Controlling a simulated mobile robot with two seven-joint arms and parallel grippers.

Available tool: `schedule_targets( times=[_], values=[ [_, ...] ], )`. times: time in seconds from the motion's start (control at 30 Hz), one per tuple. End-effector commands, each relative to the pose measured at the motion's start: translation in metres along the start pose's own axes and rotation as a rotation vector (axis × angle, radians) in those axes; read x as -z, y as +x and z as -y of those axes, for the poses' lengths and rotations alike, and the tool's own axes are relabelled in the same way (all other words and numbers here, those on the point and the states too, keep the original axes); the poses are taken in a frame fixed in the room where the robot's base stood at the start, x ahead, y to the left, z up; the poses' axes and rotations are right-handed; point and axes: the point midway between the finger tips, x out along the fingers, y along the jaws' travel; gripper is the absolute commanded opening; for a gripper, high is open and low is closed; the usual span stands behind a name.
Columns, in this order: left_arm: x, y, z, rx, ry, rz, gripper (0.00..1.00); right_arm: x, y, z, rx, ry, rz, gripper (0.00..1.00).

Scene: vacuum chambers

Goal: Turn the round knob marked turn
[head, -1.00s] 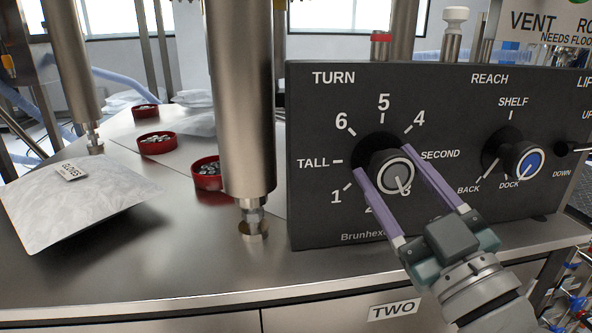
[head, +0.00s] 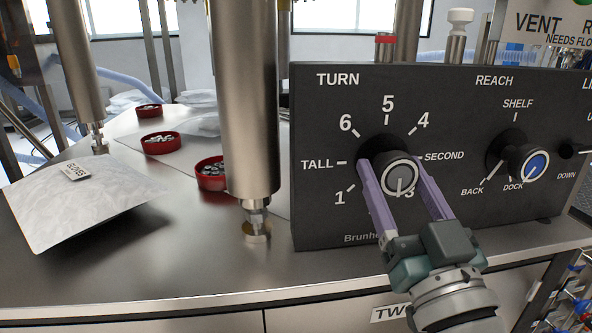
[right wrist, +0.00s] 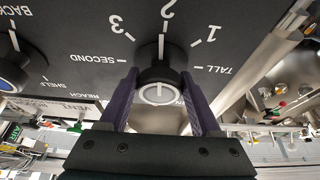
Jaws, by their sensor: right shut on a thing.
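The round knob (head: 400,178) under the word TURN is black with a grey face and a white line. It sits on a dark panel (head: 330,215) in the head view, with 1 to 6, TALL and SECOND around it. Its face line points about straight down, towards the 2, which the gripper hides there. In the right wrist view the knob (right wrist: 158,94) shows below the 2 mark. My right gripper (head: 393,169) is shut on the knob, one purple finger on each side. My left gripper is not in view.
Right of the knob is a blue-faced REACH knob (head: 534,164), with a black lever (head: 566,151) beyond it. A steel post (head: 247,110) stands left of the panel. A gloves packet (head: 80,195) and red dishes (head: 160,143) lie on the steel bench.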

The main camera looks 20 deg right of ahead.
Motion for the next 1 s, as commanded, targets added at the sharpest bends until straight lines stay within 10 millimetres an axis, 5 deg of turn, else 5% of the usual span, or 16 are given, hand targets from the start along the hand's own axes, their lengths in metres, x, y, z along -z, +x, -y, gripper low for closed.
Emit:
schedule_targets(
  times=[0.27, 0.3, 0.5, 0.83, 1.0],
  values=[
    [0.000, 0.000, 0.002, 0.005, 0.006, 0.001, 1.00, 0.003, 0.002, 0.000, 0.001, -0.001, -0.011, 0.09],
    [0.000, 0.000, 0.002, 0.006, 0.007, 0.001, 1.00, 0.003, 0.002, 0.000, 0.001, -0.001, -0.011, 0.68],
    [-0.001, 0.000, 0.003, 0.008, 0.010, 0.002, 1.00, 0.002, 0.001, 0.000, 0.001, -0.002, -0.006, 0.90],
    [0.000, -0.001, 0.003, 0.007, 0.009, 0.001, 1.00, 0.001, -0.004, 0.000, 0.001, -0.002, -0.001, 0.92],
    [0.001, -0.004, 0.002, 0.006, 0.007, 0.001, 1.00, 0.001, -0.031, 0.000, 0.001, -0.002, 0.003, 0.92]
  ],
)
